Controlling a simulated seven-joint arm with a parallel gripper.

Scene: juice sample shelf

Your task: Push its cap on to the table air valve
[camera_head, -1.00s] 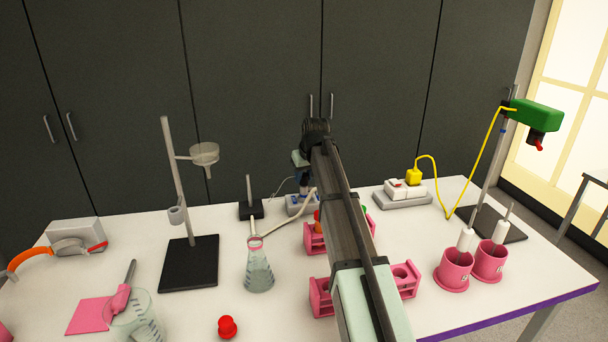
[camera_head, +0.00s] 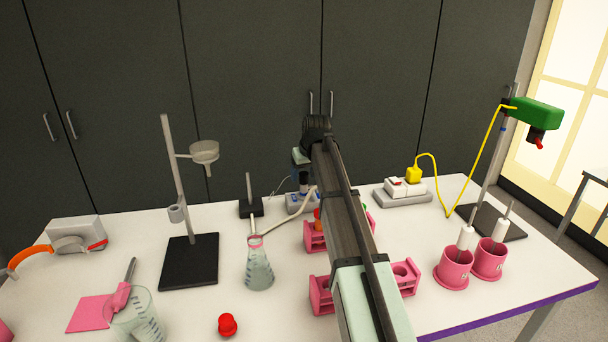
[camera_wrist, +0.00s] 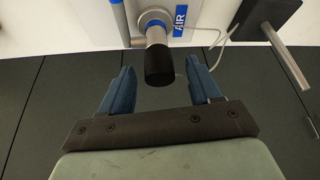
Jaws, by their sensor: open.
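The table air valve (camera_head: 299,204) stands at the back edge of the table, partly behind my arm. In the wrist view its grey fitting (camera_wrist: 154,22) stands beside a blue AIR label (camera_wrist: 180,20). A black cylindrical cap (camera_wrist: 159,66) is at the fitting's near end, in line with it. I cannot tell how firmly it is seated. My gripper (camera_wrist: 162,74) is open, with one blue finger on each side of the black cap and visible gaps between. In the head view my arm hides most of the gripper.
A stand with a black base (camera_head: 250,208) is close to the valve. A hose runs from the flask (camera_head: 259,265) to the valve area. Pink tube racks (camera_head: 318,238) stand under my arm. A red stopper-like piece (camera_head: 227,325) lies at the front.

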